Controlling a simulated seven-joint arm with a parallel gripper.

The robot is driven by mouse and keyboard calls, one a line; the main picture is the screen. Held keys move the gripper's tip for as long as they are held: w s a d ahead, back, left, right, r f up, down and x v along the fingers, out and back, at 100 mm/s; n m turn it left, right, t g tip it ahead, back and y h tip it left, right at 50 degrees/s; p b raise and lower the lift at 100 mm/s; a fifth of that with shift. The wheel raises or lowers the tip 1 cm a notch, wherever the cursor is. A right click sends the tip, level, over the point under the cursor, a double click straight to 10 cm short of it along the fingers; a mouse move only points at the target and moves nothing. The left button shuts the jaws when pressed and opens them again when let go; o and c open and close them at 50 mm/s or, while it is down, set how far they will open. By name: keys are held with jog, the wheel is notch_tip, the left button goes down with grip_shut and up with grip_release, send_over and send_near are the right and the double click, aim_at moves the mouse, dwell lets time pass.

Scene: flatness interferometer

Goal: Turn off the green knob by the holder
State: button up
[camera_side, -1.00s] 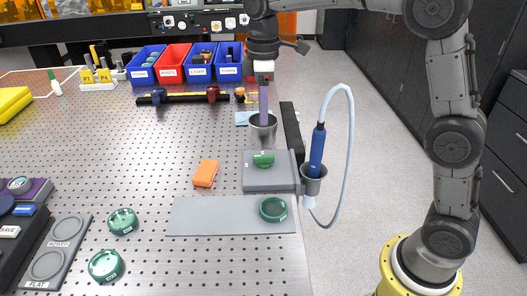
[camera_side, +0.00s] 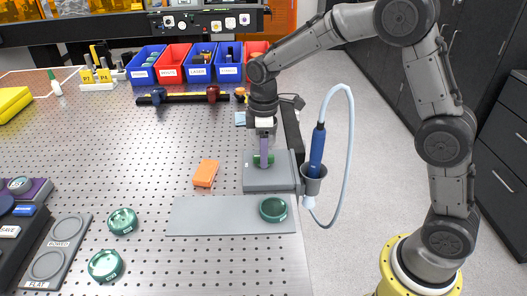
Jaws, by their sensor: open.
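The green knob (camera_side: 270,159) sits on top of a grey square box (camera_side: 270,182) near the right edge of the perforated table. My gripper (camera_side: 263,160) points straight down over the knob, with a purple finger in front of it, so the knob is partly hidden. The jaws are open; whether they touch the knob I cannot tell. The holder (camera_side: 313,186) is a grey cup at the table's right edge, just right of the box. A blue pen-like tool (camera_side: 317,150) with a pale cable stands in it.
An orange block (camera_side: 205,173) lies left of the box. A grey plate (camera_side: 215,215) in front carries a green disc (camera_side: 273,209). Two more green discs (camera_side: 122,221) lie at the front left. A black bar (camera_side: 291,130) stands behind the holder. Colored bins (camera_side: 147,64) line the back.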

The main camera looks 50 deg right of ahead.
jog(key=shift+c, duration=0.3)
grip_shut()
jog(key=m, duration=0.4)
jog(key=shift+m, duration=0.3)
jog(key=m, duration=0.4)
jog(key=shift+m, duration=0.3)
jog(key=m, duration=0.4)
jog(key=shift+r+m, duration=0.1)
jog(key=shift+m, duration=2.3)
